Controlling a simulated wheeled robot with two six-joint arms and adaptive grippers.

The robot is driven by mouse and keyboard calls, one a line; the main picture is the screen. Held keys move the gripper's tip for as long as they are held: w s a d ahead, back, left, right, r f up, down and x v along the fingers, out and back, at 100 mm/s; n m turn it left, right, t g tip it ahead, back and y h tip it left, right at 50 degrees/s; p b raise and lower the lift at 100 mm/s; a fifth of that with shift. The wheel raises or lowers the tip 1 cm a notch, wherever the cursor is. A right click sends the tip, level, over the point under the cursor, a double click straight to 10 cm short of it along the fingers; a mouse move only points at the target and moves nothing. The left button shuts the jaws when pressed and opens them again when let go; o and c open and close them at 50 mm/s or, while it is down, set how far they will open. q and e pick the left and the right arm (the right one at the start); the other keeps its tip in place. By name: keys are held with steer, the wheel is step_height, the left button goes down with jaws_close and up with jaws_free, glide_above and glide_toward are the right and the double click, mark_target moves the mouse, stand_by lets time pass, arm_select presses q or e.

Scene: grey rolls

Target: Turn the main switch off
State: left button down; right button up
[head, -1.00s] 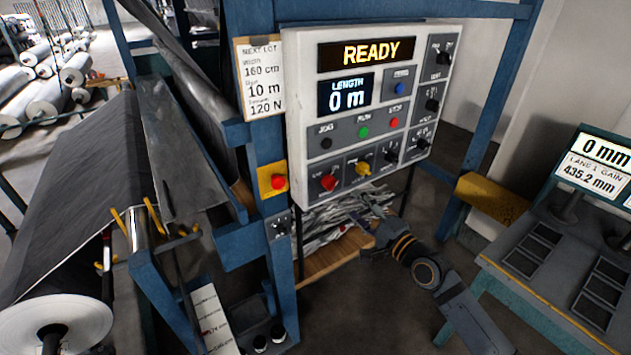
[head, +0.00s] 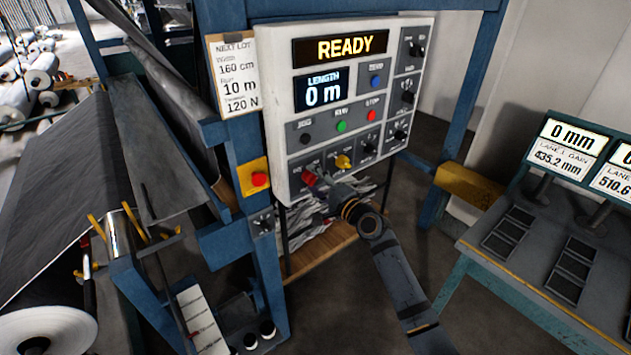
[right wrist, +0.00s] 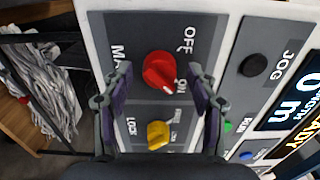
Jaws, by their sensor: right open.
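The main switch is a red rotary knob (right wrist: 159,72) on a dark plate with OFF and ON labels in the right wrist view. A pale mark on the knob seems to point toward ON. In the head view the knob (head: 309,178) is at the lower left of the control panel (head: 268,62). My right gripper (head: 323,184) is just in front of it. In the right wrist view my right gripper (right wrist: 160,70) is open, one finger on each side of the knob; I cannot tell whether they touch it. My left gripper is not in view.
A yellow lock knob (right wrist: 159,134) sits right beside the red knob; it is also in the head view (head: 343,161). Green (head: 341,127) and red (head: 371,115) buttons are above. A red emergency button (head: 259,179) is on the frame at left. A bench (head: 505,290) stands at right.

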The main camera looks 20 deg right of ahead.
steer(key=shift+c, duration=0.3)
steer(key=c, duration=1.1)
steer(key=shift+f+n+b, duration=0.15)
steer(key=shift+n+b, duration=7.55)
steer(key=shift+n, duration=1.4)
steer(key=o, duration=1.2)
steer(key=shift+c, duration=0.2)
